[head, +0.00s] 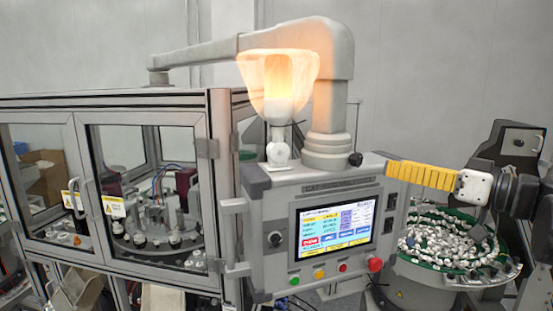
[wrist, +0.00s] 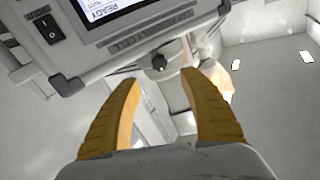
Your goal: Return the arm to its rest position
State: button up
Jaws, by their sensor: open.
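My gripper (head: 396,169) reaches in from the right in the head view, its yellow fingers beside the upper right corner of the control panel (head: 283,208). In the wrist view my gripper (wrist: 160,78) shows two yellow fingers spread apart with nothing between them. The panel's edge with a black knob (wrist: 158,62) lies beyond the fingertips. I cannot tell whether the fingers touch the panel. Part of my dark arm shows at the right edge of the head view.
The panel has a lit screen (head: 335,228) and a red button (head: 375,264). A glowing lamp (head: 279,85) stands above it, under a thick grey boom (head: 330,60). A glazed machine enclosure (head: 104,94) stands left. A bowl feeder (head: 412,267) with white caps sits below my gripper.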

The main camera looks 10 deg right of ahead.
jog(key=v, duration=0.2)
jog(key=shift+s+d, duration=0.15)
jog(key=shift+s, duration=0.1)
jog(key=s+a+f+m+g+h+b, duration=0.15)
jog(key=a+f+b, duration=0.35)
jog(key=f, duration=0.5)
jog(key=a+f+g+b, duration=0.3)
jog(key=a+f+b, duration=0.2)
jog(key=f, duration=0.5)
jog(key=s+a+f+m+g+h+b, duration=0.15)
jog(key=a+f+b, duration=0.3)
jog(key=f, duration=0.65)
jog(key=s+a+f+h+b, duration=0.1)
jog(key=s+f+h+b, duration=0.1)
jog(key=f+b, duration=0.4)
jog(key=s+a+f+g+h+b, duration=0.1)
jog(key=f+b, duration=0.5)
jog(key=f, duration=0.9)
jog(key=s+a+f+m+g+h+b, duration=0.1)
jog(key=s+f+h+b, duration=0.2)
jog(key=f, duration=0.8)
jog(key=s+b, duration=0.2)
jog(key=b, duration=0.1)
jog(key=shift+s+a+h, duration=0.15)
jog(key=shift+a+h, duration=0.15)
jog(key=shift+a, duration=0.1)
